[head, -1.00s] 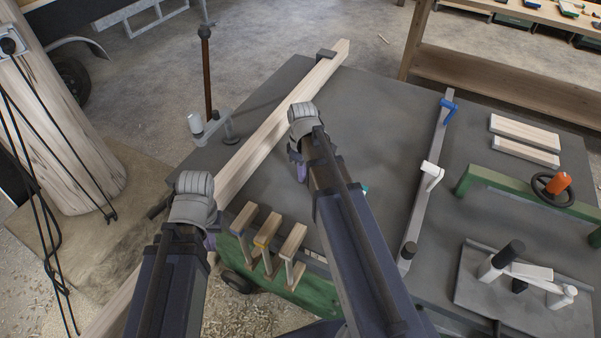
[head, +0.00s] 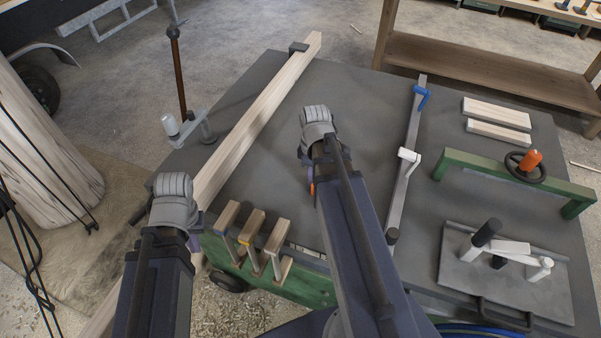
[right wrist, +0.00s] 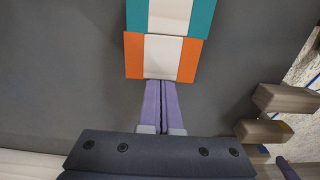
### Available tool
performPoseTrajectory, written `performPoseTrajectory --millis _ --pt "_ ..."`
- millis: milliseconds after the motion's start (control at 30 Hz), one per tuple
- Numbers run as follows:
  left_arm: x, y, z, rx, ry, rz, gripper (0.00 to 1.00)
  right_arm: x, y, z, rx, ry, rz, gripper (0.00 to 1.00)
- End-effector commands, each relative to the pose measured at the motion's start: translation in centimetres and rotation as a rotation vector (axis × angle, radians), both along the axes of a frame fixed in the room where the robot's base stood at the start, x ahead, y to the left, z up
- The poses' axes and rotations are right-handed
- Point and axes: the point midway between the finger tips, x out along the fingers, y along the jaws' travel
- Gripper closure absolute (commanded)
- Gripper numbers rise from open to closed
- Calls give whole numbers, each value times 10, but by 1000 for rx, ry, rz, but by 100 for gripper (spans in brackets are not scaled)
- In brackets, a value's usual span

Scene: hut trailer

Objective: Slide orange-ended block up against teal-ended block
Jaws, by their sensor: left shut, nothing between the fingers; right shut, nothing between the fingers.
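In the right wrist view the orange-ended block (right wrist: 163,57), pale in the middle, lies flat on the dark bench top. The teal-ended block (right wrist: 170,14) lies just beyond it, cut off by the top edge. Their long sides appear to meet, with the orange-ended block set slightly to the left. My right gripper (right wrist: 161,83) is shut and empty, its purple fingertips at the near side of the orange-ended block. In the head view a bit of the orange end (head: 312,188) shows beside my right arm; the teal-ended block is hidden. My left gripper (head: 195,243) is shut, low at the left.
A long timber beam (head: 262,105) lies along the bench's left side. Several wooden-handled pieces (head: 251,228) stand at the front edge. A metal bar clamp (head: 405,170) and a green frame (head: 490,174) are to the right. Bare bench top (head: 365,110) lies between beam and clamp.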

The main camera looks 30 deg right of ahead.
Motion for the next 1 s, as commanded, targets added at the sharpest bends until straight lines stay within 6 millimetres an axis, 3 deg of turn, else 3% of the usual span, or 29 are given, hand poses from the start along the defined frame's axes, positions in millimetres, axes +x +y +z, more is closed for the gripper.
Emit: performPoseTrajectory --millis 467,800,1000 --pt "0 0 0 0 0 0 100 1 0 0 0 0 1 100" --pt "0 0 0 0 0 0 100 29 20 0 0 0 0 100" --pt "0 0 37 0 0 0 100 25 19 37 0 0 -3 100"
